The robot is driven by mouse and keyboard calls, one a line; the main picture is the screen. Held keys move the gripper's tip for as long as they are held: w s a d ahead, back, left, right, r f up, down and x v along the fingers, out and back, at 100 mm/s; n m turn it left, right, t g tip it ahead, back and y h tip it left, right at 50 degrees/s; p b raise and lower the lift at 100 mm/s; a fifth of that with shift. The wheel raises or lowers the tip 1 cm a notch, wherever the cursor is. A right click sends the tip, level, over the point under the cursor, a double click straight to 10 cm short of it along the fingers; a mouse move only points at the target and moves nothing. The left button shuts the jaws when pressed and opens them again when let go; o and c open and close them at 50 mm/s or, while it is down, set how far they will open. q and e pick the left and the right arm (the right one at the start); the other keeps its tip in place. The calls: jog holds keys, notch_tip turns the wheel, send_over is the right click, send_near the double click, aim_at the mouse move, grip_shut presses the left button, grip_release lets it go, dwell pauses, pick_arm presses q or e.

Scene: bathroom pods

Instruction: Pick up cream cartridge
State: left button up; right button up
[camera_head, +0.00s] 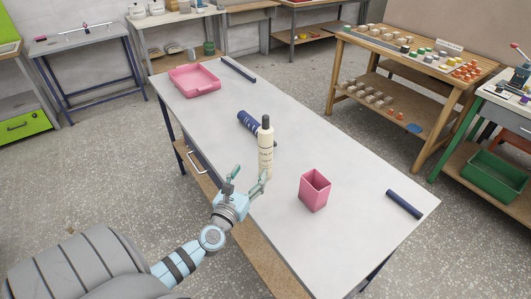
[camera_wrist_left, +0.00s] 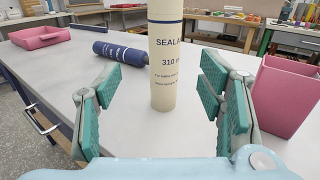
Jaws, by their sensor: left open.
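A cream cartridge (camera_head: 265,150) with a dark cap stands upright on the white table. In the left wrist view the cream cartridge (camera_wrist_left: 166,62) shows dark lettering and stands ahead, between the lines of the two fingers. My left gripper (camera_head: 246,182) is at the table's near edge, close to the cartridge. In the wrist view my left gripper (camera_wrist_left: 163,108) has its green-padded fingers wide apart with nothing between them; the cartridge is just beyond the fingertips. My right gripper does not show.
A dark blue cartridge (camera_head: 247,122) lies behind the cream one. A pink square cup (camera_head: 314,192) stands to its right. A pink tray (camera_head: 194,82) is at the far left. Dark blue bars (camera_head: 404,204) lie near the table's edges. The table (camera_head: 230,150) is otherwise clear.

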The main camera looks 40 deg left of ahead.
aim_at(263, 157)
pick_arm(q)
jog(key=x, duration=0.4)
jog(key=b+x, duration=0.1)
jog(key=x, duration=0.2)
jog(key=b+x, duration=0.1)
jog(key=x, duration=0.3)
jog(key=shift+w+d+f, duration=0.2)
jog(key=shift+w+f, duration=0.2)
jog(key=shift+w, duration=0.05)
jog(key=shift+r, duration=0.1)
grip_shut()
jog(key=shift+r, duration=0.1)
